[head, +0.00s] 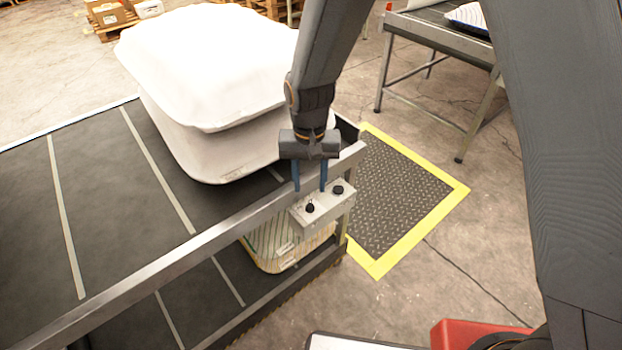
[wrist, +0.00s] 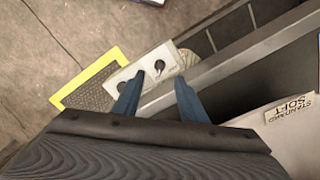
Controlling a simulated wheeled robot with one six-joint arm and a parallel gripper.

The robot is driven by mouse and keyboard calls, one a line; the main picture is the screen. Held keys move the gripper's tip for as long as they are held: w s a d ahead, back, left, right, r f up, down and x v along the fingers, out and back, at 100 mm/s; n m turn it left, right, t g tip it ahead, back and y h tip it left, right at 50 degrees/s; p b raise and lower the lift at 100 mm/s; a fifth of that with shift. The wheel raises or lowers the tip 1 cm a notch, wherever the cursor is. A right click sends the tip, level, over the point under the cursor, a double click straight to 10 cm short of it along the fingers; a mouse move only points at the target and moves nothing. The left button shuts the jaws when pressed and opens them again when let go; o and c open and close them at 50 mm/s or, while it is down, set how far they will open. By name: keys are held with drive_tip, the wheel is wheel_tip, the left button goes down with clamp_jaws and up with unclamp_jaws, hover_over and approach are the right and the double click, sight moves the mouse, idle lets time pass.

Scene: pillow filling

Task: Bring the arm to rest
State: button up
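My gripper (head: 310,188) is at the right end of the dark conveyor table, above and close to a grey control box with black knobs (head: 323,207). Its two blue fingers are apart with nothing between them. The wrist view shows the fingers (wrist: 158,105) spread, with the control box (wrist: 150,72) beyond them. I cannot tell whether a finger touches the box. My arm reaches down from the top of the head view.
Another bin (head: 285,243) sits on the lower shelf. A yellow-edged mat (head: 405,195) lies on the floor. A second table (head: 440,32) stands at upper right.

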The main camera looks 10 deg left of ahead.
drive_tip(key=d+r+m, duration=0.1)
drive_tip(key=d+r, duration=0.2)
drive_tip(key=d, duration=0.4)
drive_tip(key=d+r, duration=0.4)
drive_tip(key=d, duration=0.4)
drive_tip(key=s+d+r, duration=0.2)
drive_tip(key=s+d, duration=0.3)
drive_tip(key=d, duration=0.2)
drive_tip(key=s+d+r, duration=0.2)
drive_tip(key=s+d, duration=0.3)
drive_tip(key=d, duration=0.2)
drive_tip(key=shift+r+m+t, duration=0.3)
drive_tip(key=shift+m, duration=0.1)
drive_tip(key=shift+d, duration=0.15)
